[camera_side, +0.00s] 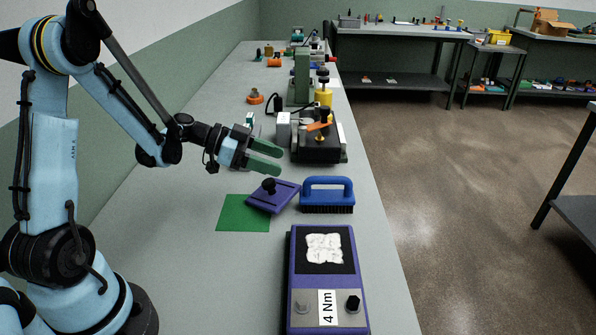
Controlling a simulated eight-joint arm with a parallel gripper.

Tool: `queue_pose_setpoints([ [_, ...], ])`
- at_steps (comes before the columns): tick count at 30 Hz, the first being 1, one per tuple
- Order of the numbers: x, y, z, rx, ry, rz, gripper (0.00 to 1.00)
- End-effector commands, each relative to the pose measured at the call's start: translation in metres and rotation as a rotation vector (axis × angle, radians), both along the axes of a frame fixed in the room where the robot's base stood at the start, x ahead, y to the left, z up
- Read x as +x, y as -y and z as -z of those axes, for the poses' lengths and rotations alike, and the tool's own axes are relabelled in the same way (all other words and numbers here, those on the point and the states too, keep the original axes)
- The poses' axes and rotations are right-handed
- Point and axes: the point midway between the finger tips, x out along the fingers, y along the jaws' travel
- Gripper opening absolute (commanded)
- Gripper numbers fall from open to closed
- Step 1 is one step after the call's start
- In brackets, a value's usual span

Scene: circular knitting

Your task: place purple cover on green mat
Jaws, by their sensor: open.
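The purple cover (281,199), a flat plate with a black knob, lies at the upper right of the green mat (240,215). In this view its left part overlaps the mat and its right part extends beyond the mat's edge; it looks slightly tilted. I cannot tell how much of it touches the mat. My gripper (279,160) is open and empty, with green fingers pointing right. It is above and behind the cover, apart from it.
A blue brush (327,195) stands just right of the cover. A purple device labelled 4 Nm (327,310) lies in front. A black and grey machine (315,148) stands behind the brush. The grey bench (190,220) is clear left of the mat.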

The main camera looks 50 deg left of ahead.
Motion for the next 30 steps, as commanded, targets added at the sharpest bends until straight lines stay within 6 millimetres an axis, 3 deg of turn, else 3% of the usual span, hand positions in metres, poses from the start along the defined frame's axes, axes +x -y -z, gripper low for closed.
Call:
queue_pose_setpoints([
  [4,-0.001,-0.001,-0.012,0.0,0.0,-0.001,0.65],
  [15,-0.054,-0.056,-0.041,-0.001,-0.001,-0.006,0.65],
  [22,-0.074,-0.075,-0.053,0.0,0.0,-0.002,0.65],
  [26,-0.077,-0.075,-0.055,-0.002,-0.017,-0.002,0.65],
  [30,-0.073,-0.051,-0.053,-0.001,-0.154,-0.03,0.65],
])
